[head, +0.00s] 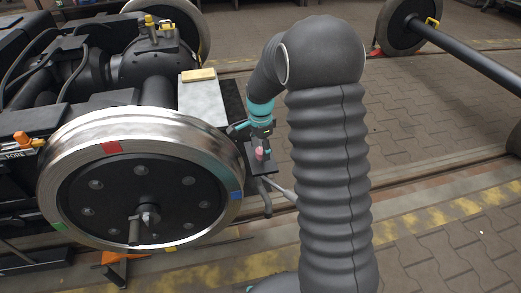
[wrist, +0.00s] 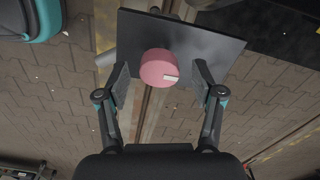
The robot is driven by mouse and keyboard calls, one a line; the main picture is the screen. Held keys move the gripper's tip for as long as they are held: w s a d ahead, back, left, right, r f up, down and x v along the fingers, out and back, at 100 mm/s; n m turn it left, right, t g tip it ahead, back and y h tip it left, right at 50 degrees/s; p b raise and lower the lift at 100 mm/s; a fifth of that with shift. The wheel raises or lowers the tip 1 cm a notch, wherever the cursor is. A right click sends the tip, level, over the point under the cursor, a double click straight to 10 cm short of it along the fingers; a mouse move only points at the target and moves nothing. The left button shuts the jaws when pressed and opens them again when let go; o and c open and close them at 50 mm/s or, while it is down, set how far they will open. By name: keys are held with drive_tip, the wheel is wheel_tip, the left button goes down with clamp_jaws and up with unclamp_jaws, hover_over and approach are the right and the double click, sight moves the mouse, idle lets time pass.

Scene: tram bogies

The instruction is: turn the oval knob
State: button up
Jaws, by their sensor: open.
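The knob is a pink, rounded piece (wrist: 158,68) with a small white mark on its face. It stands on a dark flat plate (wrist: 190,32) in the wrist view. My gripper (wrist: 161,80) is open, with one finger to the left of the knob and one to the right. Gaps show on both sides, and I cannot tell how deep the fingers reach around it. In the head view the knob is a small pink spot (head: 260,153) beside my gripper (head: 259,146), partly hidden by it.
A large steel wheel (head: 140,180) with coloured marks stands just left of my gripper. A pale box (head: 202,103) with a wooden block (head: 198,75) on it is behind. A wheel and axle (head: 450,55) lie at upper right. Paved floor (head: 440,140) is clear on the right.

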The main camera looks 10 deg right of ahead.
drive_tip(key=shift+f, duration=0.3)
drive_tip(key=c, duration=1.1)
drive_tip(key=shift+c, duration=0.2)
